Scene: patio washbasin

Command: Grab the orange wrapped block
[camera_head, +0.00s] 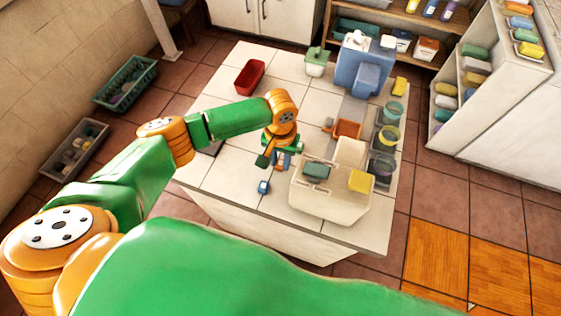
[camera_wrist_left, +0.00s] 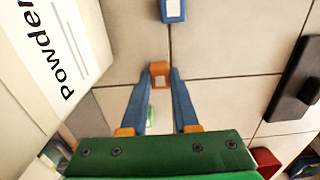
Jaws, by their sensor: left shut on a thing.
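The orange wrapped block (camera_wrist_left: 160,70), with a pale label on its face, is between the blue fingertips of my left gripper (camera_wrist_left: 161,80) in the left wrist view. The gripper is shut on it from both sides. In the head view my left gripper (camera_head: 281,160) points down over the white counter, left of the cream box, and the block is too small to make out clearly there. Whether the block touches the counter cannot be told. My right gripper is not in view.
A blue block (camera_head: 263,187) with a pale label lies on the counter near the gripper. A large cream box (camera_head: 325,204), marked "Powder" in the wrist view (camera_wrist_left: 55,60), stands close right of it. A red bin (camera_head: 250,77) is farther back. Bare tiles (camera_head: 225,170) lie left.

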